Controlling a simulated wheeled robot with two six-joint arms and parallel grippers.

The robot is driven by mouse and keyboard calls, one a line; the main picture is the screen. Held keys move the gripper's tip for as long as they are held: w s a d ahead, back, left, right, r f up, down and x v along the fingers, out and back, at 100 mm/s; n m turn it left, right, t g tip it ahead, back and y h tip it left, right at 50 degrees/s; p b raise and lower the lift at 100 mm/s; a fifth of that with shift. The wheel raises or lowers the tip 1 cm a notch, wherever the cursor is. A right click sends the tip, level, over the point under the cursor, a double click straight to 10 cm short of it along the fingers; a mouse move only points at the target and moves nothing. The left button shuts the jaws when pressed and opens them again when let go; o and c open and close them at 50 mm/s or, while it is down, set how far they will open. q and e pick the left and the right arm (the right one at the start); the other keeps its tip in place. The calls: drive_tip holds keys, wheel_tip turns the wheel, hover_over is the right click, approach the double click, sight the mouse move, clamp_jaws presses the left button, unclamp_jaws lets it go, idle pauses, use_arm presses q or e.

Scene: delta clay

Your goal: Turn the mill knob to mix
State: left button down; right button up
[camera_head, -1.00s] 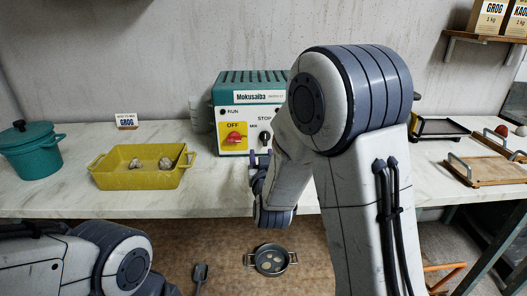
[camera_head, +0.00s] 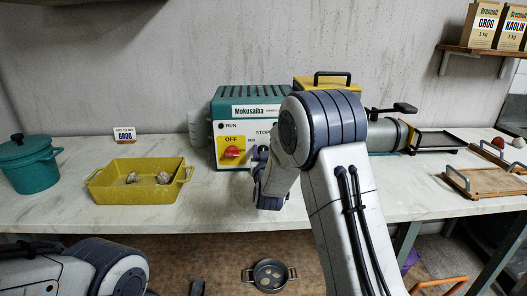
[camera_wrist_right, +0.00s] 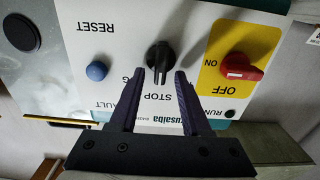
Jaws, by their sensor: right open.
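The teal and white Mokusaiba mill (camera_head: 232,112) stands against the wall on the counter. In the right wrist view its panel (camera_wrist_right: 118,35) appears upside down. A black pointer knob (camera_wrist_right: 159,55) sits by the word STOP. A red switch (camera_wrist_right: 240,70) is on a yellow OFF/ON plate; it also shows in the head view (camera_head: 232,152). My right gripper (camera_wrist_right: 165,80) is open in front of the panel, its fingertips close to the black knob's pointer end. I cannot tell whether they touch. In the head view my right gripper (camera_head: 258,154) hides the black knob. My left gripper is out of view.
Wooden trays (camera_head: 495,182) lie at right. A round pan (camera_head: 251,275) is below the counter.

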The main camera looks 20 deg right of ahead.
clamp_jaws()
drive_tip(key=shift+w+a+f+n, duration=0.1)
drive_tip(key=shift+a+n, duration=0.1)
drive_tip(key=shift+n, duration=1.15)
drive_tip(key=shift+a+f+n, duration=0.1)
drive_tip(key=shift+a+n, duration=0.1)
drive_tip(key=shift+n, duration=1.1)
drive_tip(key=shift+w+a+n, duration=0.1)
drive_tip(key=shift+a+n, duration=0.1)
drive_tip(key=shift+n, duration=1.15)
